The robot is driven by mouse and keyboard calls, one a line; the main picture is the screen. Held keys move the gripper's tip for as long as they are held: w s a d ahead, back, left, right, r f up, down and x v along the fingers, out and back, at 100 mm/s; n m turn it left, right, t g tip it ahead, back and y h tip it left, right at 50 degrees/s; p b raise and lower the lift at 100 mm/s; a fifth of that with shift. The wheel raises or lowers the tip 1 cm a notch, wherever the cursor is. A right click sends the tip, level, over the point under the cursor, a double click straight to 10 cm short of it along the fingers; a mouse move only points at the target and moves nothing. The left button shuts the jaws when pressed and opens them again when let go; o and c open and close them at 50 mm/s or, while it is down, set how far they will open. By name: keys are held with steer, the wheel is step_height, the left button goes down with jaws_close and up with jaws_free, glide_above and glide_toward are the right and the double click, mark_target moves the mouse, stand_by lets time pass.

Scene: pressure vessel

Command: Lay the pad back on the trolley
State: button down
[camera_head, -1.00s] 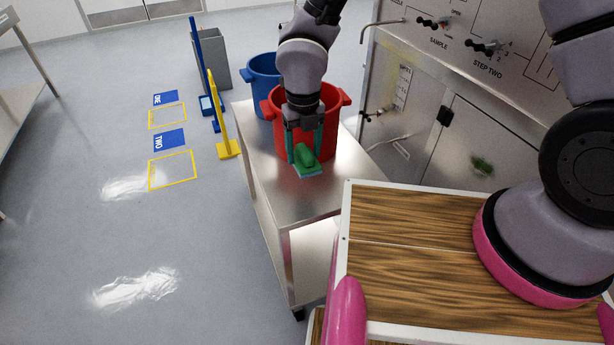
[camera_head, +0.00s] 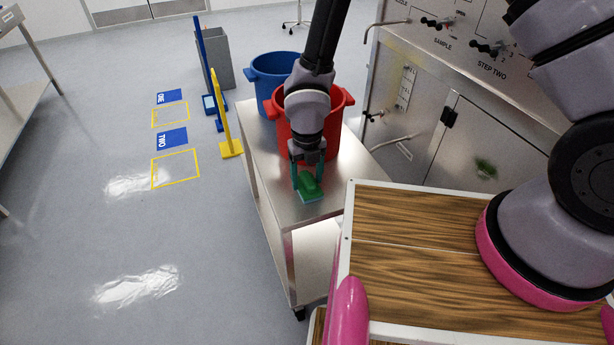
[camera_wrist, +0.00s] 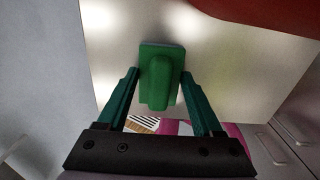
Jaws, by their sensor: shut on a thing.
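The pad (camera_head: 310,190) is a green block with a raised grip and a paler blue-green underside. My gripper (camera_head: 308,177) is shut on its grip, pointing down. In the wrist view the pad (camera_wrist: 161,75) sits between the tips of my green fingers (camera_wrist: 160,77). The trolley (camera_head: 262,158) is a steel table with a lower shelf. The pad is over the near part of its top, in front of the red bucket. I cannot tell whether its underside touches the steel.
A red bucket (camera_head: 341,117) and a blue bucket (camera_head: 262,72) stand on the trolley behind my gripper. A steel cabinet (camera_head: 470,140) with taps is at the right. A yellow sign (camera_head: 221,115) and a grey bin (camera_head: 217,58) stand on the floor left of the trolley.

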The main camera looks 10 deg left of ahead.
mark_target(307, 177)
steer(key=shift+c, duration=0.2)
jaws_free()
step_height(307, 177, up, 12)
steer(key=w+d+r+m+t, duration=0.2)
steer(key=w+d+r+m, duration=0.3)
steer(key=d+r+m, duration=0.45)
steer(key=w+d+r+m+t, duration=0.1)
steer(key=w+d+r+m, duration=0.4)
steer(key=d+r+m, duration=0.5)
steer(key=s+d+r+m+t+y, duration=0.1)
steer(key=s+d+r+m, duration=0.4)
steer(key=m, duration=0.8)
steer(key=s+d+r+m+t+y, duration=0.1)
steer(key=s+d+r+m+t, duration=0.2)
steer(key=d+r+m, duration=0.6)
step_height(307, 177, up, 3)
steer(key=s+m, duration=0.1)
steer(key=m, duration=0.4)
steer(key=shift+s+d, duration=0.4)
